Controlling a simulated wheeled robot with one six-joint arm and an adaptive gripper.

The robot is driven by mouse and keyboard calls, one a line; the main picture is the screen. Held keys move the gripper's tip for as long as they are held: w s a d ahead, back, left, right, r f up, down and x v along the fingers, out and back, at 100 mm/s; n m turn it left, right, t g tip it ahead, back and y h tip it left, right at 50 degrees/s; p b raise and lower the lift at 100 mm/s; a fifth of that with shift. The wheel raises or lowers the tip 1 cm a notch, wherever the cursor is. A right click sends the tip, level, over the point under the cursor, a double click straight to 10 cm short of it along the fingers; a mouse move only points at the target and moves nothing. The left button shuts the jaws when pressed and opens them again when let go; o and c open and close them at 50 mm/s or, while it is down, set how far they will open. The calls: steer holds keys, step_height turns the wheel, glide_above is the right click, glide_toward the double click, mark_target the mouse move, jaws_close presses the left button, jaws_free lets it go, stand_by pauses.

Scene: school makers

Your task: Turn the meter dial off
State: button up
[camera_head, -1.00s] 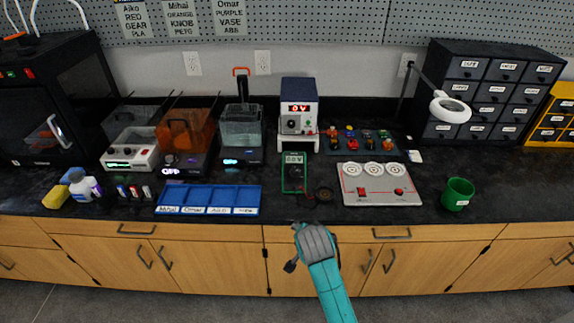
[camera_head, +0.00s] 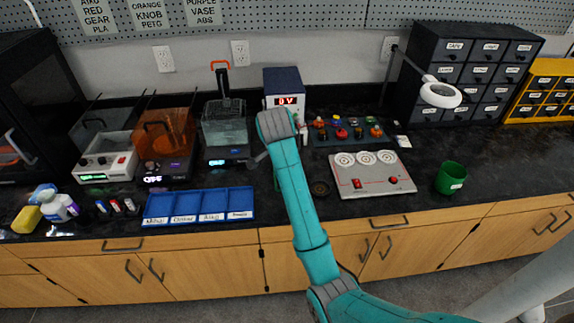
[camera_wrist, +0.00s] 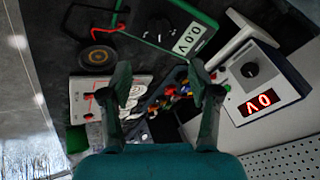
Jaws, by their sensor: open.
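The green-framed meter (camera_wrist: 152,38) lies on the dark bench. In the wrist view its display (camera_wrist: 194,38) reads about 0.0 V, and its dark dial (camera_wrist: 159,28) shows near the top edge. In the head view my arm covers nearly all of the meter; only a thin green sliver shows beside it. My gripper (camera_wrist: 160,74) is open and empty, its two fingers apart in the wrist view. The meter appears above the fingers there, and nothing is between them that I can see held. In the head view my gripper is hidden behind my wrist.
A power supply (camera_head: 284,78) with a red 0 V display stands behind the meter area. A blue tray (camera_head: 198,205) lies left. A green mug (camera_head: 451,178) stands farther right.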

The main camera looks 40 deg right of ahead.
steer(key=x, duration=0.9)
steer(key=shift+d+f, duration=0.1)
steer(key=shift+f, duration=0.05)
steer(key=c, duration=1.2)
